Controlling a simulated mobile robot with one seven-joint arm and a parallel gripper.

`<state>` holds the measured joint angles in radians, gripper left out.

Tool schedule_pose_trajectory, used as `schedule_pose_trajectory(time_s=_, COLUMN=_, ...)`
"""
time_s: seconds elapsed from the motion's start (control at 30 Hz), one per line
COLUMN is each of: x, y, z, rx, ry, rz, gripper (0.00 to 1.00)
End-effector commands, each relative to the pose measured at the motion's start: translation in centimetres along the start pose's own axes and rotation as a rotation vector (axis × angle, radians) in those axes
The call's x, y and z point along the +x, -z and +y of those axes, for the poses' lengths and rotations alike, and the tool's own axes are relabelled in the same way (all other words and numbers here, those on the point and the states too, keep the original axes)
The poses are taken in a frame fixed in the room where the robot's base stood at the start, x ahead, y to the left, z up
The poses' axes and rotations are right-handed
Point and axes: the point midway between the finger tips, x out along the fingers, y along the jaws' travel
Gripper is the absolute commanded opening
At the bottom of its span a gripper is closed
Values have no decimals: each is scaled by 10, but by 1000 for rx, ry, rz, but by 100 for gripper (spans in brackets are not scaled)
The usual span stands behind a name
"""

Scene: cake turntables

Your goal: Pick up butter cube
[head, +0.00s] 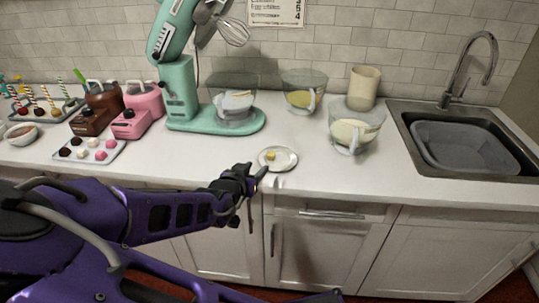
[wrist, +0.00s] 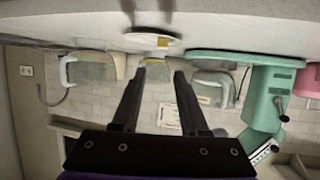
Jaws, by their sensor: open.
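My gripper (head: 262,171) is just in front and to the left of the plate in the head view, close to the counter edge. In the wrist view my gripper (wrist: 159,73) has its two fingers apart with nothing held between them.
A green stand mixer (head: 181,95) with a bowl stands behind. Two clear jugs, one with yellow (head: 303,90) and one with pale contents (head: 354,128), stand right of it. A sink (head: 465,140) is at the right. Trays of sweets (head: 90,146) are at the left. Counter around the plate is clear.

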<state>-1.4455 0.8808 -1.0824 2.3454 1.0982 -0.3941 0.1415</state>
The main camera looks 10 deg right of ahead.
Motion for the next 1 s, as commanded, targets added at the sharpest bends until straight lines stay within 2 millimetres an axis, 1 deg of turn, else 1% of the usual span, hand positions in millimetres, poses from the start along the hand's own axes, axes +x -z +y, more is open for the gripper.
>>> schedule_pose_trajectory(time_s=0.03, x=12, y=-3, z=1, rx=2, ry=-3, rz=0, gripper=44)
schedule_pose_trajectory(time_s=0.4, x=74, y=-2, z=0, rx=1, ry=-1, rz=0, gripper=44)
schedule_pose_trajectory(time_s=0.5, x=86, y=-1, z=-1, rx=0, ry=0, rz=0, gripper=44)
schedule_pose_trajectory(time_s=0.67, x=95, y=0, z=-1, rx=-1, ry=2, rz=-1, gripper=44)
schedule_pose_trajectory(time_s=0.77, x=104, y=-1, z=-2, rx=-1, ry=0, rz=-1, gripper=44)
schedule_pose_trajectory(time_s=0.9, x=127, y=0, z=-3, rx=0, ry=-1, rz=0, gripper=44)
schedule_pose_trajectory(time_s=1.0, x=139, y=0, z=-4, rx=-1, ry=0, rz=-1, gripper=44)
